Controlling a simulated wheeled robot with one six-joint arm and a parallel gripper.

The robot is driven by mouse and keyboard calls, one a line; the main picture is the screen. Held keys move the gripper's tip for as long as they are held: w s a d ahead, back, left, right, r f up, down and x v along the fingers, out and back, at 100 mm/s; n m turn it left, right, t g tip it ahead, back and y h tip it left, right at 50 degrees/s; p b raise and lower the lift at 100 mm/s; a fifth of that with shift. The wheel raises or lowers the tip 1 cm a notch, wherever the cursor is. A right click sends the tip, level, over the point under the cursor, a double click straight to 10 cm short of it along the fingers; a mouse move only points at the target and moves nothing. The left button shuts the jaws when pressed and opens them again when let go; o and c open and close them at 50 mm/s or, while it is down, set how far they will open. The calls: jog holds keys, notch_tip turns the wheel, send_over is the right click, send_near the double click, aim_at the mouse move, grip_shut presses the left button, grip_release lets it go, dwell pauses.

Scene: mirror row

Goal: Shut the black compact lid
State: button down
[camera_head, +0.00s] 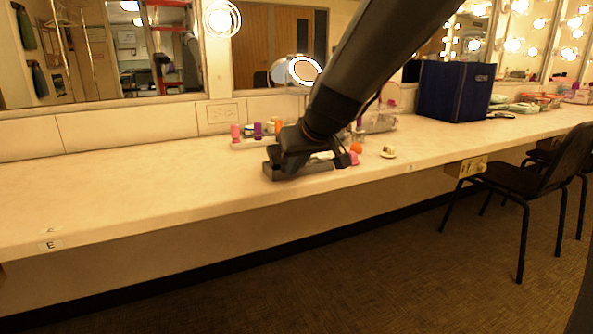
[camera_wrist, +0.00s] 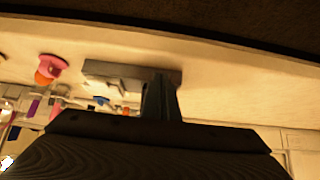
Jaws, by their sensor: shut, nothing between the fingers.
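My gripper (camera_head: 293,152) is over the counter, with its fingers pointing down at a long, low dark grey box (camera_head: 318,171). In the wrist view my fingers (camera_wrist: 158,85) are together, with nothing seen between them. They overlap the right part of the grey box (camera_wrist: 105,72); I cannot tell whether they touch it. A pale item shows inside the box. I cannot make out a black compact or its lid for certain; the box may be it, or the compact may be hidden behind my gripper.
A pink item (camera_wrist: 53,66) and an orange item (camera_head: 356,147) stand beside the box. Several bottles (camera_head: 258,130) and a round mirror (camera_head: 280,72) are behind. A small item (camera_head: 388,152) and a blue bin (camera_head: 455,92) are to the right. The left counter (camera_head: 120,185) is clear.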

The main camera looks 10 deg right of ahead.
dwell(0.5)
jog(key=shift+w+a+f+b, duration=0.1)
jog(key=shift+w+f+b, duration=0.25)
jog(key=shift+w, duration=0.15)
